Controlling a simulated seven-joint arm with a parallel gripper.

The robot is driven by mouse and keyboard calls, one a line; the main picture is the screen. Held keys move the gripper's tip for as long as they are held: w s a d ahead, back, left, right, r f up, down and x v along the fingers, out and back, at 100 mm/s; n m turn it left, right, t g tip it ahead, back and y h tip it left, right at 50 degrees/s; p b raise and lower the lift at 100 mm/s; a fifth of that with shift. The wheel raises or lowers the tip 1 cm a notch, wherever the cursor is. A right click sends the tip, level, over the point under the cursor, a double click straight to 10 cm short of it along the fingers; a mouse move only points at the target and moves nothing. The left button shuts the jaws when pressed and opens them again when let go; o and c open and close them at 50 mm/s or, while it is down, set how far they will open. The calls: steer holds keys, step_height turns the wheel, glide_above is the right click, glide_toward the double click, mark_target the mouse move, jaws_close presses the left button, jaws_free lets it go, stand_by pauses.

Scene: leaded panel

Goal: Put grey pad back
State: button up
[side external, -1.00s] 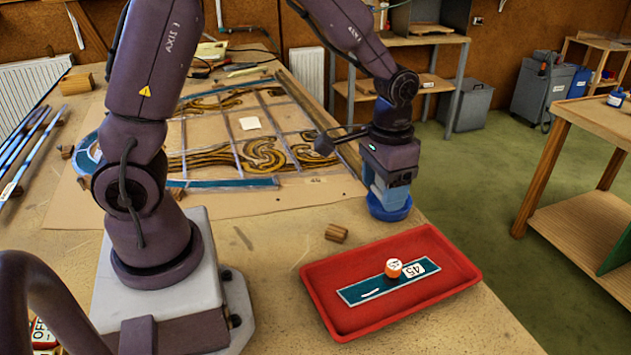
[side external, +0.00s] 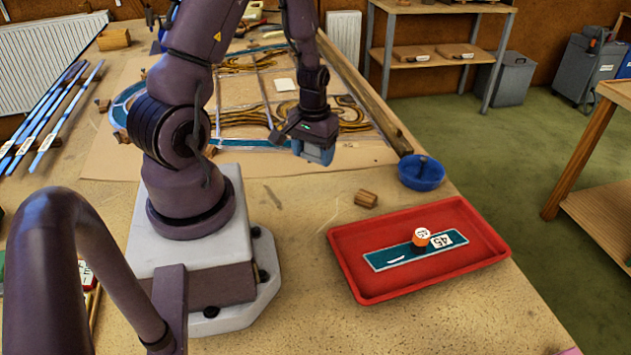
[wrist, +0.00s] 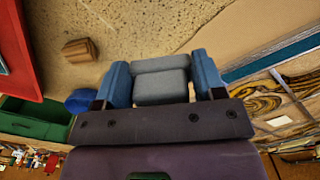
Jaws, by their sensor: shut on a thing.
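My gripper (side external: 315,150) is over the near edge of the leaded panel (side external: 300,122) in the side view. In the wrist view, its two blue fingers are shut on a grey pad (wrist: 161,80). The pad's height above the bench is hard to tell. A round blue dish (side external: 420,177) sits on the bench to the right of the gripper, with a small dark thing in it. The dish also shows in the wrist view (wrist: 79,101), partly hidden by a finger.
A red tray (side external: 345,262) holds a teal strip (side external: 390,257) and an orange, white-topped piece (side external: 421,237). A white square (side external: 286,85) lies on the panel. Blue strips (side external: 40,120) lie at the left.

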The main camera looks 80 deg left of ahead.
mark_target(314, 186)
steer(key=shift+w+f, duration=0.1)
steer(key=shift+f, duration=3.4)
steer(key=shift+f, duration=0.1)
steer(key=o, duration=0.9)
steer(key=shift+c, duration=0.2)
